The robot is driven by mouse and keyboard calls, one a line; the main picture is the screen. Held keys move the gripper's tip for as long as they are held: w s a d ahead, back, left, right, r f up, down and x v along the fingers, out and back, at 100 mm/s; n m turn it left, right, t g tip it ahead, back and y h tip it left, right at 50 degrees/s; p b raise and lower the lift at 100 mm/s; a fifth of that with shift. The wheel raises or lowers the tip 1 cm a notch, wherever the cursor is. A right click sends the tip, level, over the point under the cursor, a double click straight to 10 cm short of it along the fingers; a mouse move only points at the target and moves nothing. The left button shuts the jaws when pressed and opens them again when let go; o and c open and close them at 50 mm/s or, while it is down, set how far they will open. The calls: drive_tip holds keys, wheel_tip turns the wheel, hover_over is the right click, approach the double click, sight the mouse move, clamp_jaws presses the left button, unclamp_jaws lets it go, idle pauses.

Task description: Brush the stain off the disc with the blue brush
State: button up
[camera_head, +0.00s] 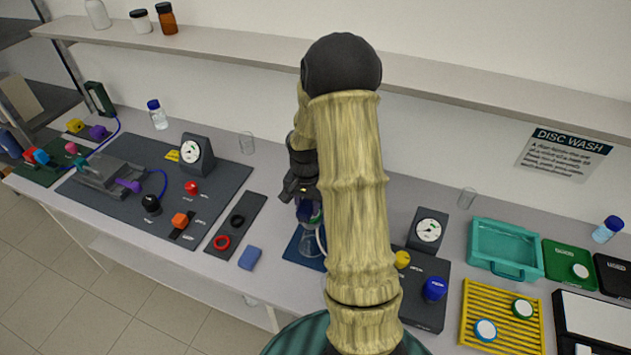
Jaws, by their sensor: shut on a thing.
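My gripper (302,192) is left of my arm, above the workbench, pointing down. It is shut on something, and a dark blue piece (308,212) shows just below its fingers. I cannot tell whether that piece is the blue brush. A clear glass vessel (312,242) stands below it on a blue mat (293,250), partly hidden by my arm. A disc with a blue rim (486,330) and a disc with a green rim (522,308) lie on a yellow slatted rack (480,297). A white disc (580,271) is on a green plate (562,256). No stain can be made out.
A teal tray (503,228) is behind the rack. A gauge box (428,229) and a dark panel with blue and yellow knobs (428,317) are right of my arm. A shelf (450,90) runs along the wall.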

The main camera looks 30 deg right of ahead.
drive_tip(key=shift+s+a, duration=0.4)
drive_tip(key=shift+a, duration=0.05)
drive_tip(key=shift+d, duration=0.15)
drive_tip(key=shift+w+d, duration=1.05)
drive_tip(key=shift+d, duration=0.1)
drive_tip(key=shift+w+d, duration=0.2)
drive_tip(key=shift+d, duration=0.15)
drive_tip(key=s+a, duration=0.3)
drive_tip(key=shift+s, duration=0.1)
wheel_tip(320, 180, up, 8)
drive_tip(key=p, duration=0.5)
drive_tip(key=shift+d+r+p, duration=0.1)
drive_tip(key=shift+r+p, duration=0.05)
drive_tip(key=shift+p, duration=0.15)
